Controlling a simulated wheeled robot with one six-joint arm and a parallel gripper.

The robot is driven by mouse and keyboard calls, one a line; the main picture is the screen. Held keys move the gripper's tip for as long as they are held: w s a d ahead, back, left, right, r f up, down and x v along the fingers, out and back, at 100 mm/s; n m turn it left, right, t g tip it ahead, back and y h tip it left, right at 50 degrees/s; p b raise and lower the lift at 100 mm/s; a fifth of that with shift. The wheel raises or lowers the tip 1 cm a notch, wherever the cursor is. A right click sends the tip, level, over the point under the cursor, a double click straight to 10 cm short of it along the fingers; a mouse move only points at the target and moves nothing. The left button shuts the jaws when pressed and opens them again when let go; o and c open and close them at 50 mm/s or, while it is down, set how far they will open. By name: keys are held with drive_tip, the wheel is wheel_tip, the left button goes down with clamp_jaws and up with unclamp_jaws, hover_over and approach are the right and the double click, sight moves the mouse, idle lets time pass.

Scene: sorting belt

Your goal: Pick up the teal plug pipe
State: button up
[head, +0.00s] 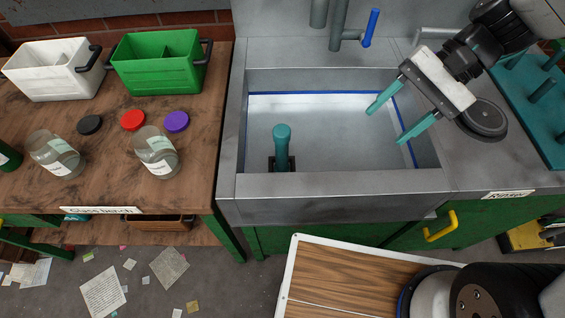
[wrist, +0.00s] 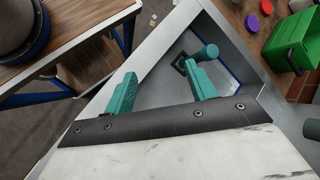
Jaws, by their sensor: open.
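The teal plug pipe (head: 282,146) stands upright in the dark square drain at the left front of the grey sink (head: 340,184). It has a rounded top. In the wrist view the pipe (wrist: 207,53) shows beyond one of the teal fingers, with its lower end at the dark drain. My gripper (head: 385,123) is open and empty over the right part of the sink, to the right of the pipe and apart from it. Its two teal fingers point down and left in the head view. They also show in the wrist view (wrist: 162,88).
A grey tap with a blue lever (head: 370,28) stands at the sink's back. A teal peg rack (head: 535,105) is at the right. Left is a wooden bench with glass jars (head: 156,153), lids, a white bin (head: 55,70) and a green bin (head: 160,65).

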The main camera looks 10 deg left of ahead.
drive_tip(key=w+a+f+m+g+y, duration=0.2)
drive_tip(key=w+a+f+m+y, duration=0.25)
drive_tip(key=a+f, duration=0.55)
drive_tip(key=m+t+y, duration=0.1)
drive_tip(key=m+y, duration=0.1)
drive_tip(key=m, duration=0.4)
approach(282, 155)
drive_tip(key=a+f, duration=0.3)
drive_tip(key=shift+n+h, duration=0.25)
drive_tip(key=shift+h, duration=0.1)
drive_tip(key=x, duration=0.7)
drive_tip(key=shift+w+a+f, duration=0.15)
drive_tip(key=shift+w+f, duration=0.05)
drive_tip(key=shift+w, duration=0.1)
drive_tip(key=c, duration=1.2)
drive_tip(key=shift+r, duration=0.1)
